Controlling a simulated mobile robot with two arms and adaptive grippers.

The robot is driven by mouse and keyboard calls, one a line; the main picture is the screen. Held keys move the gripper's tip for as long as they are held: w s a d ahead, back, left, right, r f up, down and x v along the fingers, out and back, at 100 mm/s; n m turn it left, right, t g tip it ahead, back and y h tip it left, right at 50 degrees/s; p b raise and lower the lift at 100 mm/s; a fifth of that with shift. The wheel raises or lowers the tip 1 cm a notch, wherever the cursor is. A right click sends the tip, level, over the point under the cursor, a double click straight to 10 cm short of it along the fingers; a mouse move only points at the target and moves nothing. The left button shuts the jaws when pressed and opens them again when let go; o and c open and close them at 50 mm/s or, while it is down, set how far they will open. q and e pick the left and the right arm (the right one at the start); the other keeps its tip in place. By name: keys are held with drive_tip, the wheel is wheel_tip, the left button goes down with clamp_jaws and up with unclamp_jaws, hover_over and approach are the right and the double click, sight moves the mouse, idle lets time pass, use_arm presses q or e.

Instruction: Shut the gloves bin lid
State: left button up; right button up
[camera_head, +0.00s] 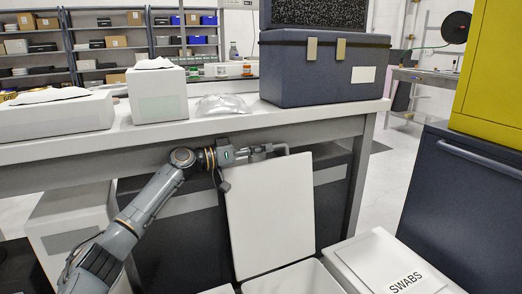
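A white lid (270,215) stands raised, nearly upright and leaning back a little, at the rear of an open white bin (296,281). No gloves label shows on this bin, and the picture's bottom edge cuts it off. My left gripper (268,150) is at the top edge of the raised lid, its fingers pointing right. I cannot tell whether it touches the lid or how far its fingers are apart. My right gripper is not in view.
A shut bin marked SWABS (390,264) stands just right of the open bin. A workbench (330,124) overhangs behind the lid, carrying white boxes (157,95) and a dark blue case (322,75). A dark cabinet (462,205) stands at right.

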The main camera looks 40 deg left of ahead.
use_arm(q)
drive_tip(key=shift+w+d, duration=0.15)
drive_tip(key=shift+w, duration=0.05)
clamp_jaws()
idle(0.3)
